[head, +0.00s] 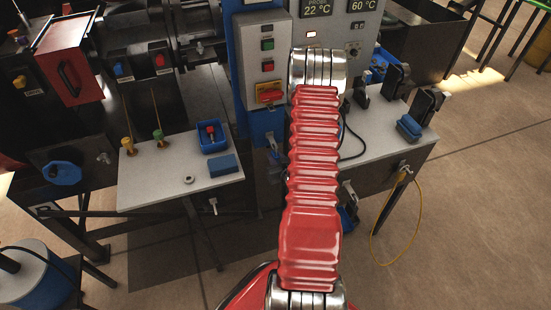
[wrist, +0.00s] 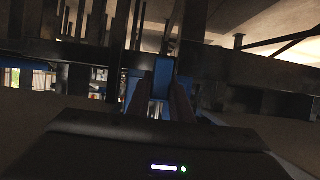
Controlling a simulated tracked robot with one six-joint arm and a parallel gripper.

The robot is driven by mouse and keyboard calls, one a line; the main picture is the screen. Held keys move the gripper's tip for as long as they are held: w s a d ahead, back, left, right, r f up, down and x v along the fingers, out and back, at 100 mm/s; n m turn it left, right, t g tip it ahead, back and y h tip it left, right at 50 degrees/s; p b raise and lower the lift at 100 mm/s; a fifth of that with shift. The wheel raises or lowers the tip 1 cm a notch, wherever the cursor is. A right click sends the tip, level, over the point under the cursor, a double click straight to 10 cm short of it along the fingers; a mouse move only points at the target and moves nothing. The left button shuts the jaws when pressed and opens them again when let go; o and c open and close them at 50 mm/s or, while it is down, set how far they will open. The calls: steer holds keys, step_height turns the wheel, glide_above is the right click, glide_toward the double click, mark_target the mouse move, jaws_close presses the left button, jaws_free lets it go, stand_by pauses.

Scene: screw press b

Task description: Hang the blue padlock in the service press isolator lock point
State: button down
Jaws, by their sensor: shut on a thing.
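The wrist view is dark. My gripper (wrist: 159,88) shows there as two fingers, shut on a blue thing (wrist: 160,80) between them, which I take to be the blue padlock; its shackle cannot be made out. In the head view my red arm hides the middle of the scene, and I cannot make out the gripper there. The isolator (head: 269,96) is a red rotary handle on a yellow plate, low on the grey control box, just left of my arm. I cannot tell the distance from padlock to isolator.
A pale side table (head: 150,185) holds a blue tray (head: 213,138), a blue block (head: 222,166), a ring and two knobbed levers. Another pale bench (head: 370,145) stands right of my arm with black clamps. A yellow hose (head: 420,215) loops to the floor. Floor at right is clear.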

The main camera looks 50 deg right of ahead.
mark_target(277, 160)
steer(key=shift+r, duration=0.3)
steer(key=shift+r, duration=0.25)
steer(key=shift+s+a, duration=0.4)
steer(key=shift+s, duration=0.35)
steer(key=shift+s+a, duration=0.4)
steer(key=shift+s, duration=0.3)
stand_by(0.7)
steer(key=s, duration=0.1)
steer(key=s+a, duration=0.1)
steer(key=shift+s+a, duration=0.25)
steer(key=shift+s, duration=0.1)
steer(key=shift+r, duration=0.15)
stand_by(0.5)
